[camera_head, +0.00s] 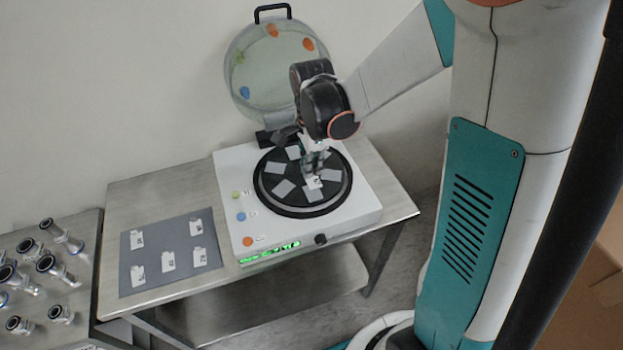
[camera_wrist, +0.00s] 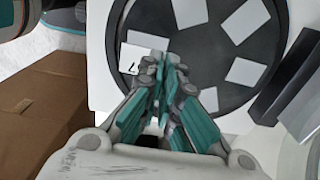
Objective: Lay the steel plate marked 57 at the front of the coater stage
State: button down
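The coater stage is a black round disc (camera_head: 266,203) on a white box-shaped machine, with several pale square pads around it. My gripper (camera_head: 313,172) points down over the disc's front half. In the wrist view its teal fingers (camera_wrist: 161,76) are close together beside a white-labelled plate (camera_wrist: 131,62) and appear to pinch its edge. Only part of a dark mark on the label shows; the number cannot be read. In the head view the label (camera_head: 314,184) shows below the fingertips, just behind the front pad (camera_head: 312,195). Whether the plate touches the disc is unclear.
Several white-labelled plates (camera_head: 168,262) lie on a grey mat (camera_head: 128,290) at the left of the metal table. The machine's round lid (camera_head: 262,85) stands open behind the disc. Metal fittings (camera_head: 50,262) fill another table at far left. A cardboard box (camera_wrist: 50,115) shows in the wrist view.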

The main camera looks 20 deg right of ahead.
aim_at(312, 179)
jog(key=shift+f+b, duration=0.65)
jog(key=shift+f, duration=1.5)
jog(key=shift+f, duration=0.2)
jog(key=c, duration=1.8)
grip_release()
jog(key=shift+r, duration=0.15)
